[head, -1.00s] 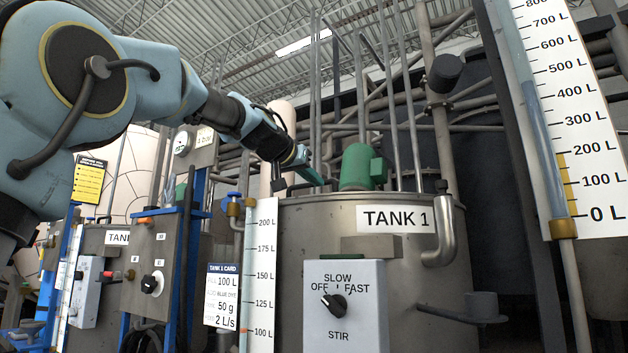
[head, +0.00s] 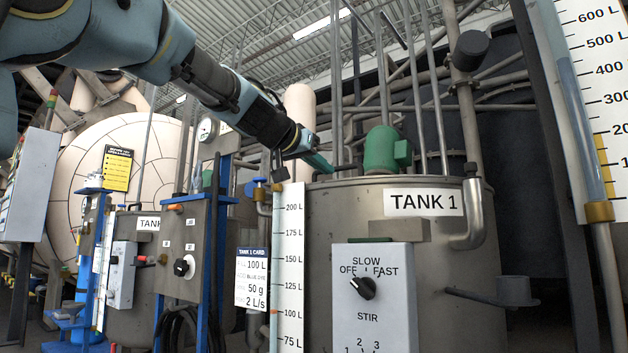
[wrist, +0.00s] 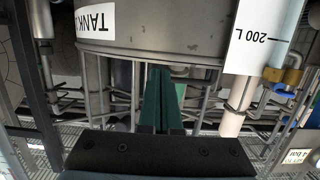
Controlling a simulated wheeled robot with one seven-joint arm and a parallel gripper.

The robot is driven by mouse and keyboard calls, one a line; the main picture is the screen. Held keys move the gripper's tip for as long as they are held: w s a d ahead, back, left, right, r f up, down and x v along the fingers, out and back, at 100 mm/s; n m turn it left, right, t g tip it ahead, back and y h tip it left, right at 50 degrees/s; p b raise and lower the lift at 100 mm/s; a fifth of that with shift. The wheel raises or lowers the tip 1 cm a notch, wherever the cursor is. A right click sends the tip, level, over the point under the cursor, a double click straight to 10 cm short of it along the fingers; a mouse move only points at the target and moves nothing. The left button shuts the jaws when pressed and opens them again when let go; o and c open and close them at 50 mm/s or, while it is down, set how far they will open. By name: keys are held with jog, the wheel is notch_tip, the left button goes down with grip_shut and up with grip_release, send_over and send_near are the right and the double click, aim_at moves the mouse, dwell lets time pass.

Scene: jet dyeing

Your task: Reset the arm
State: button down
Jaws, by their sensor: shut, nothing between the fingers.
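My arm reaches in from the upper left of the head view. My gripper (head: 322,164) is a slim teal pair of fingers in front of the upper rim of Tank 1 (head: 400,260). In the wrist view, which looks upside down, the fingers (wrist: 160,75) lie together with nothing between them. The tank's wall (wrist: 170,22) is beyond the fingertips there. I cannot tell how far the tips are from the tank.
A level scale (head: 289,260) stands just below my gripper. A green motor (head: 384,151) sits on the tank, with vertical pipes behind it. The stir control box (head: 375,310) is in front. A tall scale (head: 600,110) stands at right.

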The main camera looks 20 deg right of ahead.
jog(key=shift+f, duration=0.1)
jog(key=w+a+f+n+g+y+p, duration=0.1)
jog(key=w+a+f+n+y+p, duration=0.25)
jog(key=a+f, duration=0.7)
jog(key=w+a+f+n+y+p, duration=0.4)
jog(key=a+f, duration=0.3)
jog(key=f, duration=0.7)
jog(key=s+a+f+n+g+y+p, duration=0.2)
jog(key=s+a+f+y+p, duration=0.15)
jog(key=s+a+f, duration=0.55)
jog(key=s+a+f+n+g+y+p, duration=0.2)
jog(key=s+a+f+g+p, duration=0.3)
jog(key=a, duration=0.6)
notch_tip(320, 180, up, 36)
jog(key=s+t+p, duration=0.1)
jog(key=t+p, duration=0.1)
jog(key=p, duration=3.4)
jog(key=shift+s+a, duration=0.15)
jog(key=shift+a, duration=0.25)
jog(key=shift+f+m, duration=0.1)
jog(key=shift+m, duration=0.15)
